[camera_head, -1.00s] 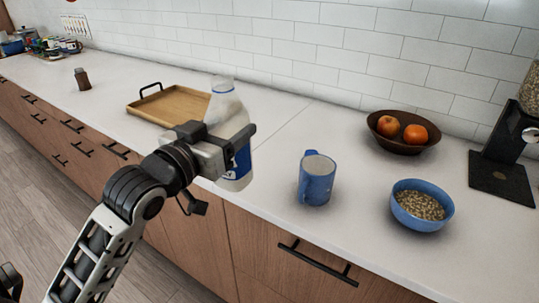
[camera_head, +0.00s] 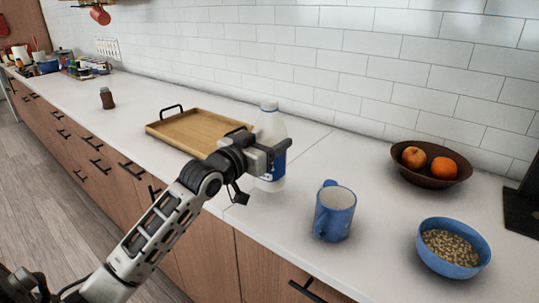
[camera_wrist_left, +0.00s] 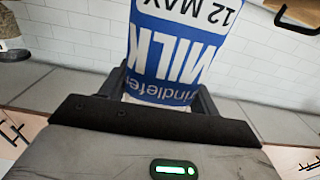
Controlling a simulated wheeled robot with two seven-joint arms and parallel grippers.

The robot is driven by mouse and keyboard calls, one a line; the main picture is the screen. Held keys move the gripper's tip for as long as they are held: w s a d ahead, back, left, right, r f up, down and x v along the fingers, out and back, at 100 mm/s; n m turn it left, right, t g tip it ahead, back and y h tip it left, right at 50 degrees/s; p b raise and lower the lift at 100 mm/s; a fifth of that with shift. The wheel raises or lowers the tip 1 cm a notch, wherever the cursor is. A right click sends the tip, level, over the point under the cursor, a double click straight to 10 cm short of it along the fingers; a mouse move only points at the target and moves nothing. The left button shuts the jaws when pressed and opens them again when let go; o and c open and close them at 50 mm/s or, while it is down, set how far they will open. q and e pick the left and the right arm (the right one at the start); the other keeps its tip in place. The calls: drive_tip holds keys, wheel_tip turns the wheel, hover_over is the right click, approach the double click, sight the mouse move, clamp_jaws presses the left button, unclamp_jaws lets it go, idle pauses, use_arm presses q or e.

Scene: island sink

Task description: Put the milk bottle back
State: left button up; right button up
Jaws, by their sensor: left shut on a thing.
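The milk bottle (camera_head: 271,127) is white with a blue label and a blue-ringed cap. It stands upright in my left gripper (camera_head: 268,152), near the counter's front part, between the wooden tray and the blue mug. In the left wrist view the bottle's blue MILK label (camera_wrist_left: 180,50) fills the space between the two fingers, which are shut on it. I cannot tell whether the bottle's base touches the counter. My right gripper is not in view.
A wooden tray (camera_head: 178,132) with black handles lies left of the bottle. A blue mug (camera_head: 334,213), a blue bowl of grain (camera_head: 468,262) and a brown fruit bowl (camera_head: 443,181) stand to the right. A small brown jar (camera_head: 107,98) is further left. White counter between them is clear.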

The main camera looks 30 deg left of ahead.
use_arm(q)
drive_tip(key=shift+w+f, duration=0.25)
drive_tip(key=shift+f, duration=0.05)
wheel_tip(320, 180, down, 2)
drive_tip(key=shift+w+f, duration=0.1)
drive_tip(key=shift+f, duration=0.6)
drive_tip(key=o, duration=1)
